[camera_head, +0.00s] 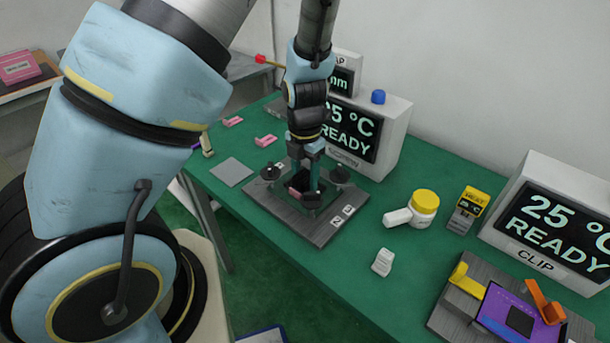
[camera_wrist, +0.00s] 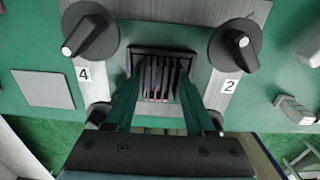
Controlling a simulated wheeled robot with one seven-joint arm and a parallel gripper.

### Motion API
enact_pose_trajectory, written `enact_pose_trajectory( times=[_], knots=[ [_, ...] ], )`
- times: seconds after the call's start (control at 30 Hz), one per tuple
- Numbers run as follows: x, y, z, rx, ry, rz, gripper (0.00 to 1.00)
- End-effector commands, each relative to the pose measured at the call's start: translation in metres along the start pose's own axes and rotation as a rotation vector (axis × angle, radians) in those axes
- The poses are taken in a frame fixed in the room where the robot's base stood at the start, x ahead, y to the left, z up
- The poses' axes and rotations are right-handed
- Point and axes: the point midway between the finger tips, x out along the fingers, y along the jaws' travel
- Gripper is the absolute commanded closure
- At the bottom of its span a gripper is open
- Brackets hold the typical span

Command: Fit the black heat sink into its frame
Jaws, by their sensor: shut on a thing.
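The black heat sink (camera_wrist: 160,72) shows its fins between my fingertips in the wrist view. My gripper (camera_head: 306,190) points down over the grey fixture plate (camera_head: 323,232) and is shut on the heat sink. The dark frame (camera_wrist: 162,49) shows as a rim just beyond the fins in the wrist view. The heat sink is at the frame, but I cannot tell whether it is seated or just above. A black lever knob (camera_wrist: 91,32) stands by label 4 and another (camera_wrist: 235,45) by label 2. Two more knobs are partly hidden beside my fingers.
A display box (camera_head: 390,130) stands close behind the plate. A second fixture (camera_head: 461,305) is at the lower right. A flat grey square (camera_head: 231,172) lies left; the green table is clear between.

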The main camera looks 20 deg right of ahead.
Motion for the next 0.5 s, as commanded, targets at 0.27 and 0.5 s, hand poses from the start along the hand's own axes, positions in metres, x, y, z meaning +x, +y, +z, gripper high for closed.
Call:
enact_pose_trajectory(
  times=[0.27,0.5],
  knots=[
    [0.0036,0.0003,0.0001,0.0,0.0,0.0,0.95],
    [0.0034,0.0003,0.0001,0.0,0.0,0.001,0.39]
  ],
)
